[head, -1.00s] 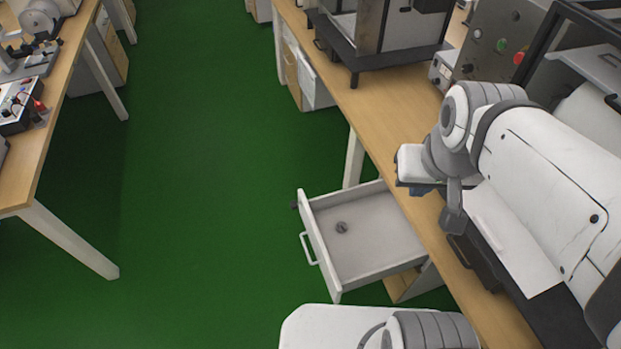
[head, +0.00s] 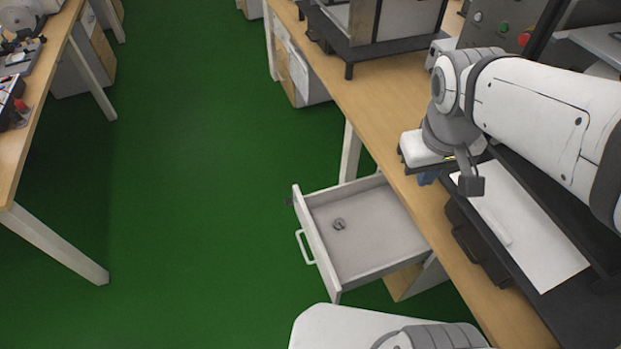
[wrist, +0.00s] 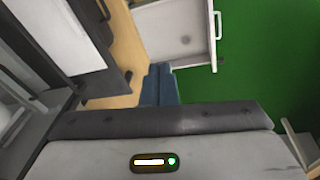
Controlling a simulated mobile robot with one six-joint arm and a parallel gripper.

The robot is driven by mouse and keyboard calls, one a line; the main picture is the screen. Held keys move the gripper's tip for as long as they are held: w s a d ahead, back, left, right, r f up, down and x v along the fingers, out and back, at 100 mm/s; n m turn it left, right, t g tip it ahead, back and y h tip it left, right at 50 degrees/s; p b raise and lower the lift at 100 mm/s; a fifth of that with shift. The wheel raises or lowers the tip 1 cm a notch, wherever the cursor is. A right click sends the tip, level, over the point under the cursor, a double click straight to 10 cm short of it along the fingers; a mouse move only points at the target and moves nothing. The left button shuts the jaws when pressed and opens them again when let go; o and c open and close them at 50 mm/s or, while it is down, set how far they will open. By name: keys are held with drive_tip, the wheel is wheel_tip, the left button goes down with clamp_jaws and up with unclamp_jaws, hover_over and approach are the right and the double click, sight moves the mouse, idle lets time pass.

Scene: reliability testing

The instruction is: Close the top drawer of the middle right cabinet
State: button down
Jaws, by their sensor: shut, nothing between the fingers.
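The top drawer (head: 375,258) is white and stands pulled well out of its cabinet (head: 425,281) under the right-hand bench. Its front panel (head: 318,245) with a pale bar handle (head: 304,248) faces the aisle. A small dark round item (head: 339,224) lies inside. The drawer (wrist: 180,50) also shows at the top of the wrist view, with its handle (wrist: 218,24) on the right. My gripper (wrist: 160,70) has blue fingers that are together and empty. In the head view, my gripper (head: 428,177) is mostly hidden by the wrist, above the bench and apart from the drawer.
The wooden bench (head: 390,130) carries dark-framed equipment (head: 372,30) and a black machine with a white sheet (head: 530,235) below my arm. Another cabinet (head: 305,75) stands farther back. The green floor (head: 200,170) is clear between this bench and the left table (head: 40,130).

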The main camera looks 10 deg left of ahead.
drive_tip(key=w+a+f+n+g+h+b, duration=0.1)
drive_tip(key=w+a+f+n+b, duration=0.3)
drive_tip(key=f, duration=0.3)
drive_tip(key=w+a+f+n+h+b, duration=0.1)
drive_tip(key=w+a+f+n+b, duration=0.2)
drive_tip(key=a+f+b, duration=0.3)
drive_tip(key=a+f+n+t+h+b, duration=0.45)
drive_tip(key=a+f+n+b, duration=0.95)
drive_tip(key=a+f, duration=1.3)
drive_tip(key=b, duration=0.4)
approach(309, 228)
wheel_tip(309, 228, down, 4)
drive_tip(key=w+d, duration=0.1)
drive_tip(key=w+d+g, duration=0.1)
drive_tip(key=shift+w+d+m+h, duration=0.1)
drive_tip(key=shift+d+m+h, duration=0.15)
drive_tip(key=shift+m, duration=0.15)
drive_tip(key=shift+w+d+b, duration=0.25)
drive_tip(key=shift+d+b, duration=0.1)
drive_tip(key=shift+d, duration=0.05)
